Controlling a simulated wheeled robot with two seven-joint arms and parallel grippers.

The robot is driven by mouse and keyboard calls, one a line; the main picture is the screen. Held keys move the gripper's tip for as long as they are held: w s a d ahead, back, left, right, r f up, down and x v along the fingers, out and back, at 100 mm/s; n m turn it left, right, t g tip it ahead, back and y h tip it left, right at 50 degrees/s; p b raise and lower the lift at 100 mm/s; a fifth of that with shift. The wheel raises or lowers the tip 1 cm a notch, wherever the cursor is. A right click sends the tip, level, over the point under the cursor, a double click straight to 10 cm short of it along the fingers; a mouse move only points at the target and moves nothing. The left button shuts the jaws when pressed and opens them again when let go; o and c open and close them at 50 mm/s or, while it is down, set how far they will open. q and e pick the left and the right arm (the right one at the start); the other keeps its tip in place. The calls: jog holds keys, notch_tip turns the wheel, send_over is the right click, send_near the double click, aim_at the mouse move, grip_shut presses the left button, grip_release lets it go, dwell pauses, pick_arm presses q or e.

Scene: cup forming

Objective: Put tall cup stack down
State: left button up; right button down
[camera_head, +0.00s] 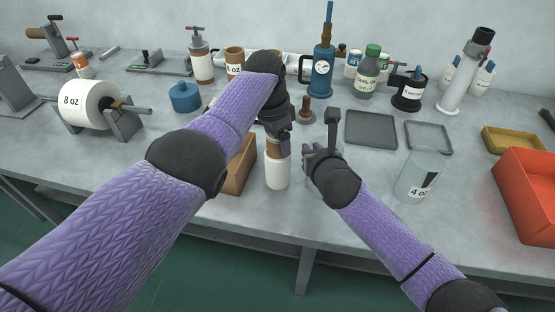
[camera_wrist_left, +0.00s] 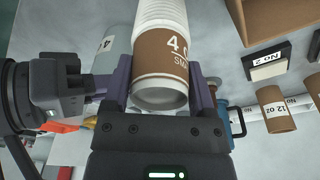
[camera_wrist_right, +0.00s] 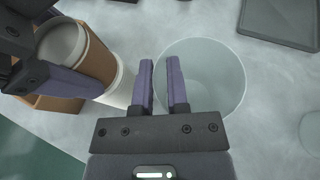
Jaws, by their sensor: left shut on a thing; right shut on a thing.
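The tall cup stack (camera_head: 278,173) is a column of white paper cups with a brown sleeved cup at its top, marked 4 oz. My left gripper (camera_wrist_left: 162,88) is shut on the brown sleeve (camera_wrist_left: 163,55). The stack looks upright, beside the brown box; I cannot tell whether its lower end touches the table. My right gripper (camera_wrist_right: 163,85) is shut on the wall of a clear cylinder (camera_wrist_right: 215,65), one finger inside it and one outside. My arm and hand mostly hide that cylinder in the head view.
A brown box (camera_head: 240,168) stands just left of the stack. A clear 4 oz cylinder (camera_head: 419,176) stands to the right, with an orange bin (camera_head: 525,190) beyond. Grey trays (camera_head: 371,129) and bottles (camera_head: 368,72) lie behind. The table's front edge is close.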

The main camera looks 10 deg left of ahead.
pick_arm(q)
grip_shut()
notch_tip(320, 180, up, 10)
jog(key=a+f, duration=0.3)
jog(key=f, duration=0.6)
jog(key=shift+f, duration=0.45)
